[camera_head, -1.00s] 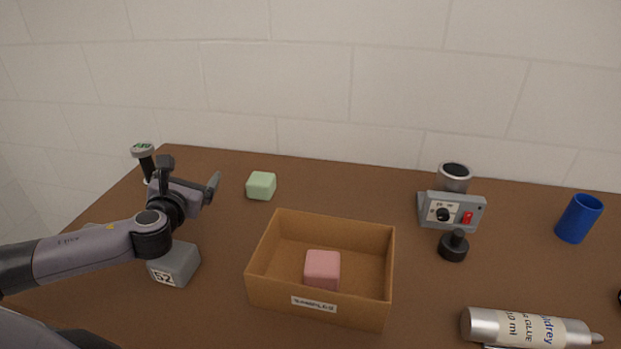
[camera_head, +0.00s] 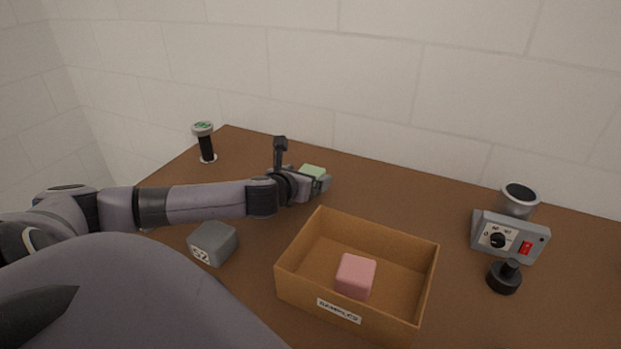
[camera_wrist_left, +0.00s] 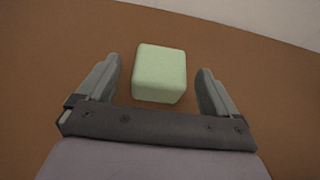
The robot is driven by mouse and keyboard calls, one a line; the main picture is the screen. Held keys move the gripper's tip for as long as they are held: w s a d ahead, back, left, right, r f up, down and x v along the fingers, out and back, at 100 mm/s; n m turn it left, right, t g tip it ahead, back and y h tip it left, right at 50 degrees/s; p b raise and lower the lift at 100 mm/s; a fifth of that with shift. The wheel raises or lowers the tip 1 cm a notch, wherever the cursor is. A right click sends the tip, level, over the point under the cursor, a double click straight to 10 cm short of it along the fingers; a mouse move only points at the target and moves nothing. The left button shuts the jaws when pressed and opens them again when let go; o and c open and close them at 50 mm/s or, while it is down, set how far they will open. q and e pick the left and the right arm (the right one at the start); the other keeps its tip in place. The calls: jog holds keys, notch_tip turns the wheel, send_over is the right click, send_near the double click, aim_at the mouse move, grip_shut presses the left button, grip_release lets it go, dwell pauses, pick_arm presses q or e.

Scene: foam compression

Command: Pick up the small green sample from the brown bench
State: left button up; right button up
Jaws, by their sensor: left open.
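The small green sample (camera_head: 313,172) is a pale green block with rounded edges on the brown bench (camera_head: 400,194). In the head view it is partly hidden behind my left gripper (camera_head: 322,180). In the left wrist view the green sample (camera_wrist_left: 160,73) sits between the two open fingers of my left gripper (camera_wrist_left: 160,90), with a gap on each side, wider on the left finger's side at the tip than touching. The fingers do not touch it. My right gripper is not in view.
A cardboard box (camera_head: 300,290) holding a pink block (camera_head: 356,276) stands in front of the gripper. A grey weight (camera_head: 213,243) lies below my left arm. A black-handled object (camera_head: 206,144) stands at the back left. A grey control box (camera_head: 509,237) is at the right.

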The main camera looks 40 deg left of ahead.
pick_arm(q)
jog(key=shift+x, duration=1)
jog(key=c, duration=1)
jog(key=shift+r, duration=0.1)
